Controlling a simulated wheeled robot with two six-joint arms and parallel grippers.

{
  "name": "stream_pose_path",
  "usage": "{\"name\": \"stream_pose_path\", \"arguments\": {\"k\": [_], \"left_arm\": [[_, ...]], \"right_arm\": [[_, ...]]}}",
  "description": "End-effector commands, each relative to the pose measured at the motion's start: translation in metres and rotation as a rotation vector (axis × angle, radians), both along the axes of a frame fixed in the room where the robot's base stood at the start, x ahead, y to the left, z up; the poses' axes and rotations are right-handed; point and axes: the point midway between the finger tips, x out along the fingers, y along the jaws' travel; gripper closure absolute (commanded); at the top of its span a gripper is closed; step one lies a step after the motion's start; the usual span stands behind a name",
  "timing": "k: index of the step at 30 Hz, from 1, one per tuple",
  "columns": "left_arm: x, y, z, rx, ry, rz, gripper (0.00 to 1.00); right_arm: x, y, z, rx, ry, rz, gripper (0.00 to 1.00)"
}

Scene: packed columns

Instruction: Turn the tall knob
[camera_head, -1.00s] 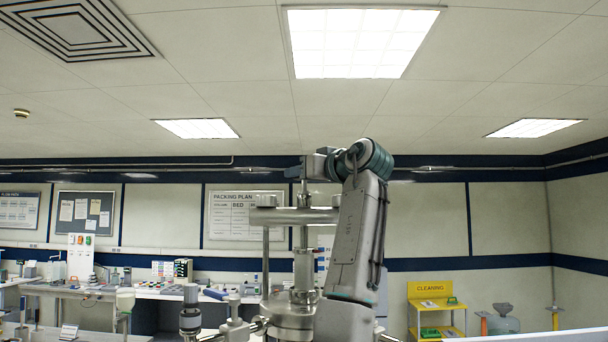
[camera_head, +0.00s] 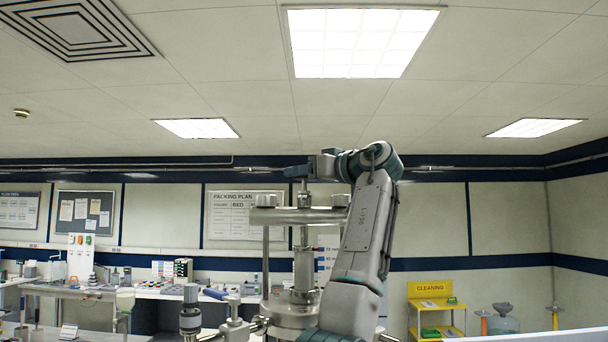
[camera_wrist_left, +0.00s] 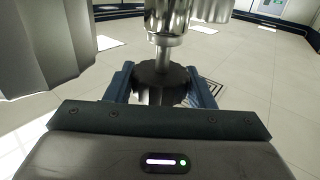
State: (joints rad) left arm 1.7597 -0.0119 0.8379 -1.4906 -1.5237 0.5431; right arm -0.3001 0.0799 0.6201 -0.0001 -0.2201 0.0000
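The tall knob (camera_wrist_left: 162,80) is dark and round, on a short metal shaft with bright metal fittings beyond it in the left wrist view. My left gripper (camera_wrist_left: 162,90) has its two blue fingers on opposite sides of the knob, apparently touching it. In the head view my left gripper (camera_head: 298,171) points left at the top of a thin upright spindle (camera_head: 303,198) on a metal column. The knob is hidden there by the fingers. My right gripper is not in view.
The column's top plate (camera_head: 290,216) lies just below the gripper, with thick rods and caps at its sides. A smaller metal fitting (camera_head: 190,315) stands at its lower left. A bench (camera_head: 150,295) with lab items and a yellow cleaning stand (camera_head: 437,292) are farther back.

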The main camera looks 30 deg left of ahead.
Motion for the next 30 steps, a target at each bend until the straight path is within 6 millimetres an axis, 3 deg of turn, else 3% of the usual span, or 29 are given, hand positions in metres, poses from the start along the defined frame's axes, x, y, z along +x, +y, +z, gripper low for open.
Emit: {"name": "stream_pose_path", "arguments": {"k": [3, 14, 24, 30], "left_arm": [[0.000, 0.000, 0.001, 0.000, -0.001, 0.000, 0.33], [-0.001, -0.007, -0.002, -0.001, 0.000, -0.001, 0.33], [-0.007, -0.072, -0.003, 0.000, 0.001, -0.004, 0.33], [-0.010, -0.100, -0.001, 0.000, 0.001, -0.001, 0.33]], "right_arm": [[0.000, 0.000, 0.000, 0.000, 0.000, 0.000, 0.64], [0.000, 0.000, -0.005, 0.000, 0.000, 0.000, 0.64], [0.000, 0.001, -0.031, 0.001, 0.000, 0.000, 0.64], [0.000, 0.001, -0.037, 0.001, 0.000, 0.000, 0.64]]}}
